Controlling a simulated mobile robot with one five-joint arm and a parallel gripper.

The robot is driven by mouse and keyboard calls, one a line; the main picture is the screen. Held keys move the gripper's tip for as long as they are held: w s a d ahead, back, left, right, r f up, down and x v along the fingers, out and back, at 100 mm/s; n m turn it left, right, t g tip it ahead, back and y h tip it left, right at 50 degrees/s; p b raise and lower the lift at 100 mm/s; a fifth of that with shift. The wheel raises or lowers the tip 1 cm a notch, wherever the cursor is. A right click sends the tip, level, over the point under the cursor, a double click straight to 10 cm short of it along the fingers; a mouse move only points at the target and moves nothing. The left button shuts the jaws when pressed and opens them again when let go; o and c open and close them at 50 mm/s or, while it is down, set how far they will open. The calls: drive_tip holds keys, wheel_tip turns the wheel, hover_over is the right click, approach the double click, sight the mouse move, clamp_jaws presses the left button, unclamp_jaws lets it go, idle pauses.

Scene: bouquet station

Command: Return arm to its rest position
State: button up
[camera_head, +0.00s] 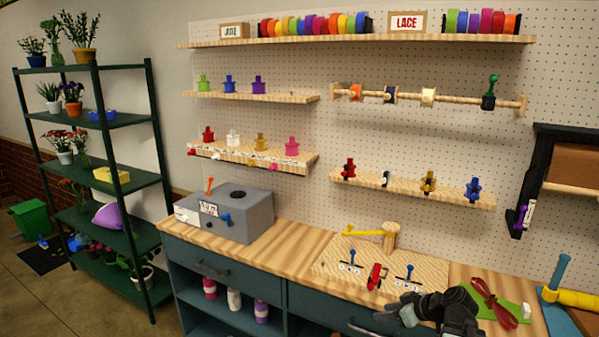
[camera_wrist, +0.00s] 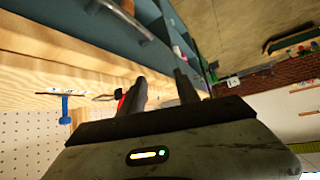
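My gripper (camera_head: 382,317) is at the front edge of the workbench (camera_head: 257,250), at the lower right of the head view, with its fingers pointing left. In the wrist view my gripper (camera_wrist: 162,85) shows two dark fingers standing apart with nothing between them. It is open and empty. The wooden board (camera_head: 330,263) lies just behind it on the bench, bearing a red tool (camera_head: 375,277) and blue pegs (camera_head: 409,274). Part of the red tool shows beside the left finger in the wrist view.
A grey box (camera_head: 235,215) stands at the bench's left. A green mat (camera_head: 512,311) with red ribbon (camera_head: 488,298) lies right of my gripper. A drawer handle (camera_wrist: 120,20) is near my fingers in the wrist view. The floor left of the bench has free room.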

drive_tip(key=s+a+f+g+h, duration=0.1)
drive_tip(key=s+a+f+g, duration=0.15)
drive_tip(key=a, duration=0.75)
drive_tip(key=s+a+f+g+h, duration=0.2)
drive_tip(key=a+f+g, duration=0.2)
drive_tip(key=a, duration=0.6)
drive_tip(key=s+d+f+m+g+h, duration=0.1)
drive_tip(key=s+d+m+h, duration=0.1)
drive_tip(key=d+m, duration=0.3)
drive_tip(key=shift+s+f+m+h, duration=0.25)
drive_tip(key=shift+s+m+h, duration=0.15)
drive_tip(key=shift+s+m, duration=0.5)
drive_tip(key=shift+d+g, duration=0.1)
drive_tip(key=shift+g, duration=0.15)
